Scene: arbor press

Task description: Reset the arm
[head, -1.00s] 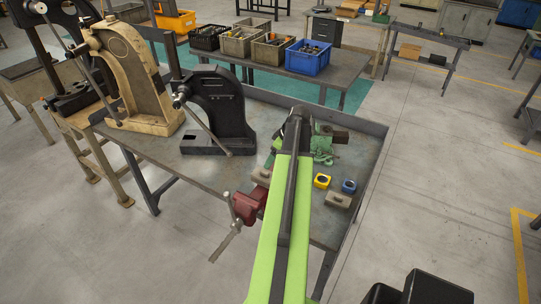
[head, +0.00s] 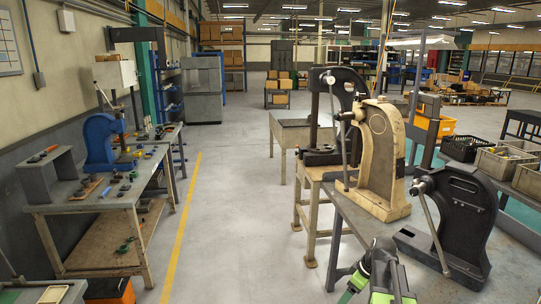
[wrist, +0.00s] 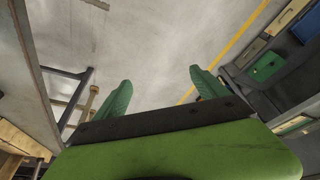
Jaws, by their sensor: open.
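My gripper (wrist: 160,76) shows in the wrist view with its two green fingers spread wide and only floor between and beyond them. In the head view, part of my green and black arm (head: 388,285) shows at the bottom edge, beside the bench's near edge. A black arbor press (head: 455,225) with a slanting lever stands on the bench to the right of my arm. A beige press (head: 382,170) stands behind it, and another black press (head: 338,110) stands farther back.
A workbench (head: 72,200) with a blue press (head: 100,143) stands at the left. A yellow line (head: 183,222) runs along the open floor between the benches. Grey bins (head: 502,165) and an orange bin (head: 433,127) are at the right.

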